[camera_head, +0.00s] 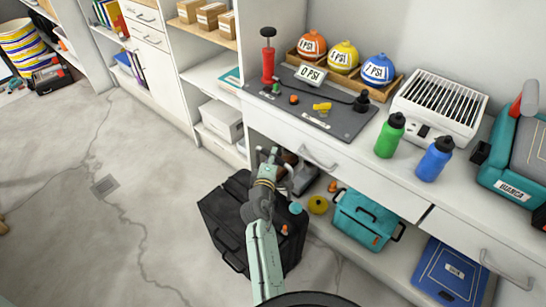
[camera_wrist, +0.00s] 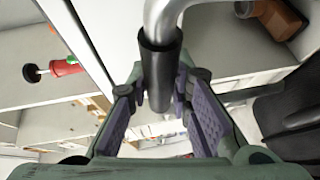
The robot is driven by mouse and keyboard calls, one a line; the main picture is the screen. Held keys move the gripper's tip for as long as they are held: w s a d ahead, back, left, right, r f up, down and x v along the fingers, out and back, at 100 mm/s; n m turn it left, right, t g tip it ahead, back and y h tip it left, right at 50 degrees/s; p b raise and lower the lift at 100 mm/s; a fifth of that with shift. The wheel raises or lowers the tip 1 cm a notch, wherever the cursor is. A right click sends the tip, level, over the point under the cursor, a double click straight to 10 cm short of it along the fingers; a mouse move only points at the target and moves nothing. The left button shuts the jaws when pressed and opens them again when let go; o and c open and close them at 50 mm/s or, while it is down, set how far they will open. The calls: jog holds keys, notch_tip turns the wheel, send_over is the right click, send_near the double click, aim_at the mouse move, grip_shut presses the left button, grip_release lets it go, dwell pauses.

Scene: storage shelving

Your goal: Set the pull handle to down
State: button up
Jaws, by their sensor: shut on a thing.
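The pull handle (camera_wrist: 162,60) shows in the wrist view as a bent silver tube with a black sleeve. My gripper (camera_wrist: 160,90) has its purple pads on either side of the black sleeve and is shut on it. In the head view my gripper (camera_head: 267,158) is above the black case (camera_head: 225,222), in front of the workbench.
The workbench drawer front (camera_head: 370,178) with its grey handle is close behind my gripper. Bottles and a red pump (camera_head: 268,58) stand on top.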

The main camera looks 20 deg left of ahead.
grip_shut()
notch_tip(320, 180, down, 9)
jog(key=b, duration=0.8)
jog(key=shift+f, duration=0.2)
jog(key=shift+r, duration=0.1)
jog(key=o, duration=0.8)
grip_release()
jog(key=shift+c, duration=0.2)
